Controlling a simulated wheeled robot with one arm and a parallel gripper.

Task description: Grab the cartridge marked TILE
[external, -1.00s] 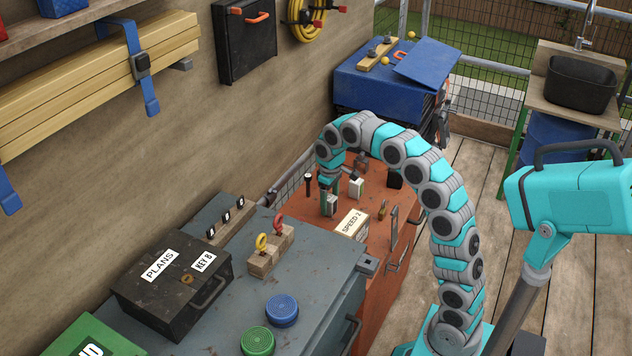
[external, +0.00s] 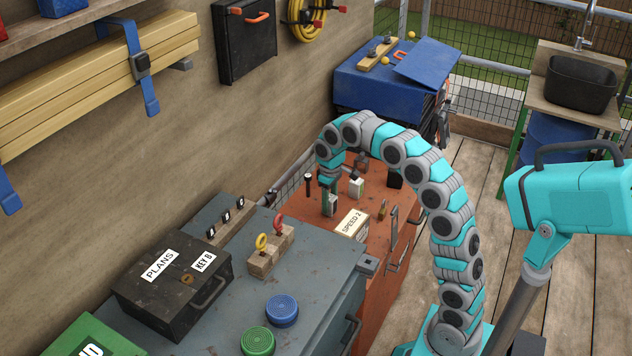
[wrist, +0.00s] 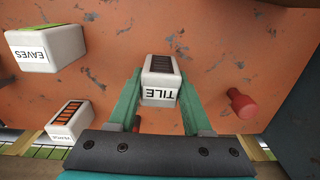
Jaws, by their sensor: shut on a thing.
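The white cartridge marked TILE (wrist: 160,92) shows in the wrist view, its label upside down and a dark slotted panel on its top. My gripper (wrist: 161,98) has its two green fingers against the sides of this cartridge, shut on it. In the external view my gripper (external: 328,203) points down at the orange-red bench top (external: 375,206), with a white cartridge (external: 333,205) at its fingertips. Whether the cartridge touches the bench is hard to tell.
A white cartridge marked EAVES (wrist: 48,50) and another with an orange slotted panel (wrist: 68,120) stand at the left in the wrist view. A red peg-like object (wrist: 242,103) is on the right.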

